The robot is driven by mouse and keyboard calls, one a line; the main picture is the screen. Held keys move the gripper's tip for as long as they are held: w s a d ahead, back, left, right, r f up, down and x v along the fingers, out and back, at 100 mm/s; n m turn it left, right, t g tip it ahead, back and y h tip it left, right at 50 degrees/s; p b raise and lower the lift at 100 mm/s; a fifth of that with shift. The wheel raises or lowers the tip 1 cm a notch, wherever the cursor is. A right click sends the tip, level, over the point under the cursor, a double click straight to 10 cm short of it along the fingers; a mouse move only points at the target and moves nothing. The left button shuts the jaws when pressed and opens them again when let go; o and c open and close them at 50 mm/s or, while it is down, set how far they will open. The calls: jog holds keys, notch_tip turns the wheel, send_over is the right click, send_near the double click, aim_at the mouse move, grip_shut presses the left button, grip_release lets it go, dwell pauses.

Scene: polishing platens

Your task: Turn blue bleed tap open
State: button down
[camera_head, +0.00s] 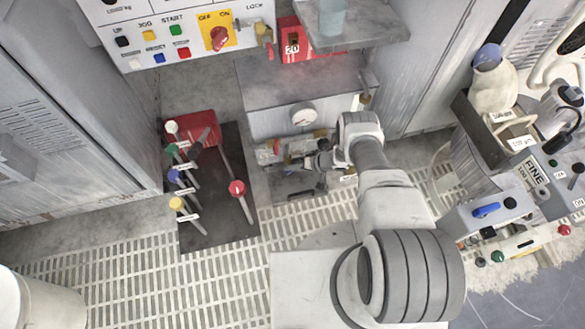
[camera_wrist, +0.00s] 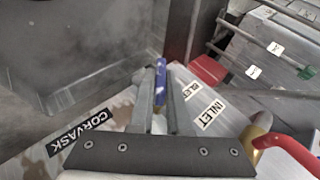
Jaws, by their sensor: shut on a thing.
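The blue bleed tap (camera_wrist: 159,72) shows as a narrow upright blue handle in the wrist view. It sits between the two grey fingers of my gripper (camera_wrist: 160,78), which are shut on it near their tips. A "BLEED" label (camera_wrist: 190,92), partly covered by a finger, lies just right of it. The tap's body and base are hidden behind the fingers. In the head view my gripper (camera_head: 312,162) reaches in at the low unit below the round gauge. I cannot make out the blue handle there.
A red lever (camera_wrist: 290,146) on a brass fitting stands close to the right of my gripper, near the "INLET" label (camera_wrist: 211,112). A grey wall (camera_wrist: 70,50) rises behind. A dark board with several coloured-knob levers (camera_head: 215,225) lies to the left in the head view.

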jog(key=shift+r+h, duration=0.1)
jog(key=shift+h, duration=0.2)
jog(key=shift+a+r+n+h+p, duration=0.15)
jog(key=shift+n+h+p, duration=0.35)
jog(key=shift+h, duration=0.6)
jog(key=shift+s+a+h+p, duration=0.1)
jog(key=shift+s+h+p, duration=0.05)
jog(key=shift+h+p, duration=0.6)
jog(key=shift+n+t+h+p, duration=0.3)
jog(key=shift+t+h+p, duration=0.1)
jog(key=shift+h+p, duration=0.55)
jog(key=shift+a+h, duration=0.1)
jog(key=shift+h, duration=0.5)
jog(key=shift+t+h+p, duration=0.3)
jog(key=shift+h, duration=0.1)
jog(key=c, duration=0.9)
grip_release()
